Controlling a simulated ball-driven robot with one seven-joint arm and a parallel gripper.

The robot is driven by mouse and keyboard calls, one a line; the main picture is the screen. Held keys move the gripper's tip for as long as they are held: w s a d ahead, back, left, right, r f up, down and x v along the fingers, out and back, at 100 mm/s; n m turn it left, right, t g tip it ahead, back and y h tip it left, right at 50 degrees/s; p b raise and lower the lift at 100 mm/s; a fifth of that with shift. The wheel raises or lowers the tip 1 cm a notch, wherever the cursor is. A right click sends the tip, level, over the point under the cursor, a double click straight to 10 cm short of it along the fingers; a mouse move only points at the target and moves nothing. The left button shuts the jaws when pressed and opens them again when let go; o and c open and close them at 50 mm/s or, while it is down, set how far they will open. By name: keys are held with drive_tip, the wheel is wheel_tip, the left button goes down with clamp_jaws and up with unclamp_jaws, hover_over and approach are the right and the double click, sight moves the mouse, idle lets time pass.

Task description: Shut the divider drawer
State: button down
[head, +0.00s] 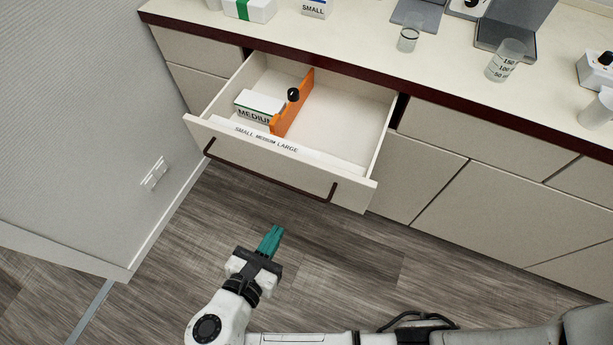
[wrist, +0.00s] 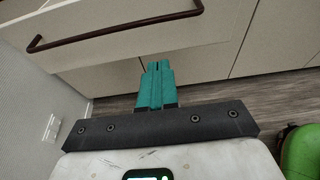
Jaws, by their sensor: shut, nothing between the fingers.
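The divider drawer (head: 345,132) stands pulled out from the counter in the head view. Its front carries a dark bar handle (head: 272,174) and a label strip reading SMALL MEDIUM LARGE. An orange divider (head: 303,90) with a black knob stands inside, with a box marked MEDIUM (head: 259,103) to its left. The right part of the drawer looks empty. My gripper (head: 278,230) has teal fingers, is shut and empty, and is in front of the drawer, apart from it. In the wrist view the fingers (wrist: 157,66) point toward the cabinet, below the handle (wrist: 115,28).
The countertop (head: 360,45) holds a beaker (head: 408,40), a measuring cup (head: 506,62), boxes and grey devices. A wall (head: 80,130) with an outlet (head: 154,174) closes off the left. Wood-look floor (head: 330,250) is clear in front of the drawer.

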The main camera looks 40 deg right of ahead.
approach(307, 180)
drive_tip(key=x, duration=0.5)
drive_tip(key=shift+a+f+p, duration=0.1)
drive_tip(key=shift+f+p, duration=0.25)
drive_tip(key=shift+f, duration=0.05)
drive_tip(key=shift+w+d, duration=0.4)
drive_tip(key=shift+d, duration=0.25)
drive_tip(key=shift+w+d, duration=0.3)
drive_tip(key=shift+d, duration=0.3)
drive_tip(key=w+d+b, duration=0.1)
drive_tip(key=w+d, duration=0.3)
drive_tip(key=d, duration=0.4)
drive_tip(key=w+d+b, duration=0.1)
drive_tip(key=w+d, duration=0.4)
drive_tip(key=d, duration=0.3)
drive_tip(key=w+d+b, duration=0.1)
drive_tip(key=w+d, duration=0.3)
drive_tip(key=d, duration=0.4)
drive_tip(key=shift+w+f+b, duration=0.15)
drive_tip(key=shift+w+b, duration=0.2)
drive_tip(key=shift+w, duration=0.05)
drive_tip(key=shift+w+d, duration=0.15)
drive_tip(key=shift+d, duration=0.05)
drive_tip(key=shift+w+r, duration=0.15)
drive_tip(key=shift+r, duration=0.1)
drive_tip(key=shift+d+r, duration=0.1)
